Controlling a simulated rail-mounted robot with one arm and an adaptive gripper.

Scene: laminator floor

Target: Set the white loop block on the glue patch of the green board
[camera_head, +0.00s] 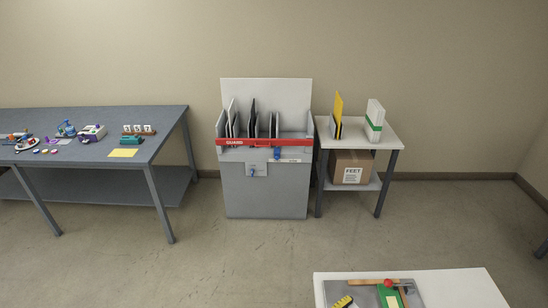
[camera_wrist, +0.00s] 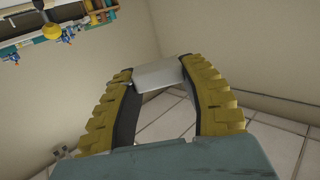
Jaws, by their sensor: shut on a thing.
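My gripper (camera_wrist: 158,80) shows in the wrist view, its two yellow ridged fingers shut on a white block (camera_wrist: 158,74) at their tips. The block looks plain from this side; no loop can be made out. It is held up in the air, apart from any surface, with walls and floor behind it. In the head view a green board (camera_head: 388,297) lies on the near white table at the bottom edge, partly cut off. A glue patch on it is too small to tell.
A red ball (camera_head: 388,283) and a wooden-handled tool (camera_head: 366,282) lie by the board. The near white table (camera_head: 450,287) is bare on its right. Behind stand a grey guarded machine (camera_head: 265,190), a side table (camera_head: 386,134) and a long bench (camera_head: 60,172).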

